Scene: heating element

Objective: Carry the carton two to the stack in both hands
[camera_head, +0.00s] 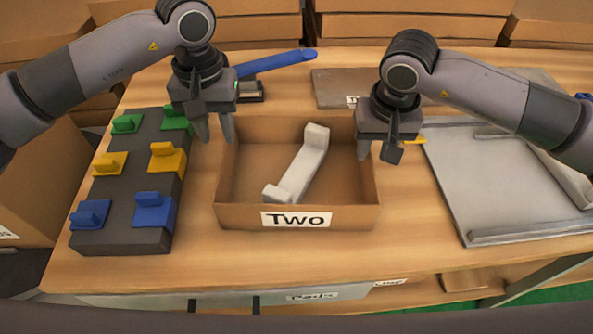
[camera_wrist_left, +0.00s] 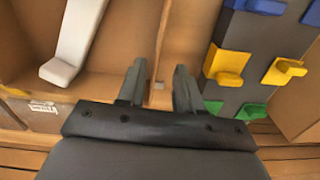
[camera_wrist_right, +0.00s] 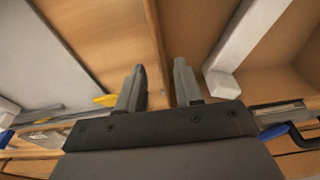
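The carton two (camera_head: 298,217) is an open cardboard box with a "Two" label on its front wall, standing on the wooden table. A white angled part (camera_head: 300,170) lies inside it. My left gripper (camera_head: 215,130) is at the carton's left wall, fingers apart and pointing down. In the left wrist view the wall (camera_wrist_left: 165,45) runs between the open fingers. My right gripper (camera_head: 378,153) is at the right wall, also open. In the right wrist view that wall (camera_wrist_right: 155,40) lies between the fingers. I cannot tell whether either gripper touches the cardboard. The stack is not clearly identifiable.
A dark board (camera_head: 140,185) with green, yellow and blue blocks lies left of the carton. A grey tray (camera_head: 500,185) lies to the right. A blue-handled tool (camera_head: 275,62) and a flat board (camera_head: 340,85) are behind. Cardboard boxes (camera_head: 260,28) line the back.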

